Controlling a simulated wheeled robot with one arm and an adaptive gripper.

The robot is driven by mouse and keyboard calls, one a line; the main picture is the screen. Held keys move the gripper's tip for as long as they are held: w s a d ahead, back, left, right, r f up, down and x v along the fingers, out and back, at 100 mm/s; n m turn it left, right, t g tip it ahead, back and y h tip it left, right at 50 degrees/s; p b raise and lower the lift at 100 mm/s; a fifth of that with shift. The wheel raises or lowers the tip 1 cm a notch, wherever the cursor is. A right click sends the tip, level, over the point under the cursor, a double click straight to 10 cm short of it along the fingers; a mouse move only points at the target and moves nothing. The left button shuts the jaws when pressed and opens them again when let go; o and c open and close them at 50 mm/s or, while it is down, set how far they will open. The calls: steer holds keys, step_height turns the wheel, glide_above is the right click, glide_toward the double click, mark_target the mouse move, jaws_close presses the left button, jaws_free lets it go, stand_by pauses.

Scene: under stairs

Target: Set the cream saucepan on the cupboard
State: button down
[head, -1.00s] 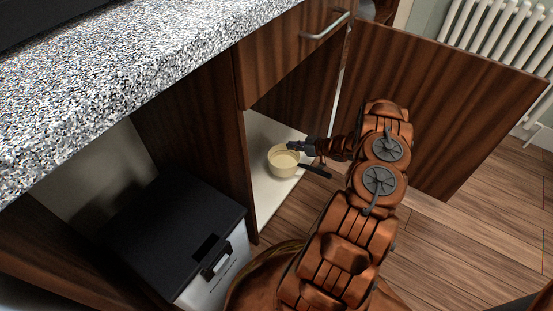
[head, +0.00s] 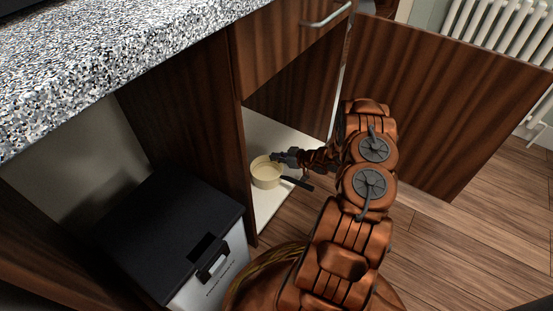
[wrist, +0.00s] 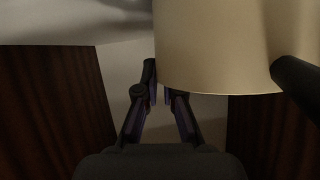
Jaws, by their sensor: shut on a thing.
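The cream saucepan (head: 266,178) is at the left side of the open cupboard, over its white floor (head: 290,137) and close to the dark wood side panel. Its black handle points to the lower right. My gripper (head: 277,158) is shut on the saucepan's wall at the far right of its rim. In the wrist view the saucepan (wrist: 225,45) fills the upper right, and my gripper (wrist: 163,88) pinches its left edge. Whether the saucepan's base touches the cupboard floor cannot be told.
The cupboard door (head: 440,105) stands open on the right. A speckled worktop (head: 110,65) and a drawer with a metal handle (head: 325,20) are above. A black-lidded white box (head: 175,235) stands left of the side panel. A radiator (head: 500,40) is at the back right.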

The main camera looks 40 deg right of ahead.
steer(key=c, duration=1.3)
jaws_free()
steer(key=shift+s+d+r, duration=0.2)
steer(key=shift+s+r, duration=0.1)
steer(key=p+v, duration=0.3)
steer(key=v, duration=0.8)
steer(key=shift+s, duration=0.1)
